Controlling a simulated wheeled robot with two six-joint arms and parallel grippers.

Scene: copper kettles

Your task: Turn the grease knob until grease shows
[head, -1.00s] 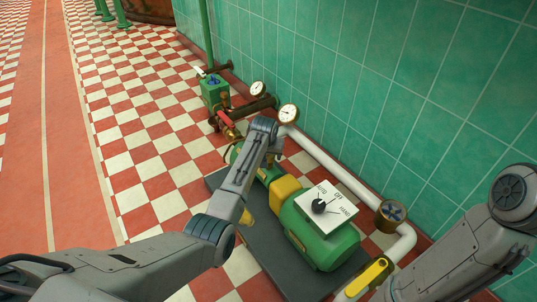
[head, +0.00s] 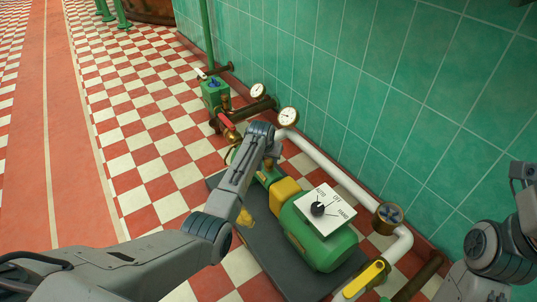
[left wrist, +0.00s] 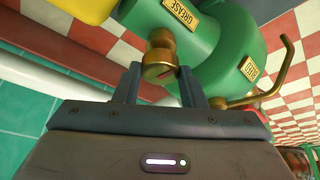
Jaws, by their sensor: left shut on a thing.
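The brass grease knob (left wrist: 160,66) stands out from the green pump body (left wrist: 225,35), just below the GREASE plate (left wrist: 181,13) in the left wrist view. My left gripper (left wrist: 160,76) has one finger on each side of the knob and is shut on it. A small reddish mark shows on the knob's end; I cannot tell whether it is grease. In the head view my left arm hides the knob. My right arm (head: 490,245) shows at the right edge, with its gripper out of view.
A second plate (left wrist: 250,68) and a bent brass rod (left wrist: 272,88) are close by my left gripper. The motor's dial box (head: 325,209), a yellow-handled valve (head: 365,279) and a white pipe (head: 340,172) along the tiled wall lie to the right. The chequered floor at left is clear.

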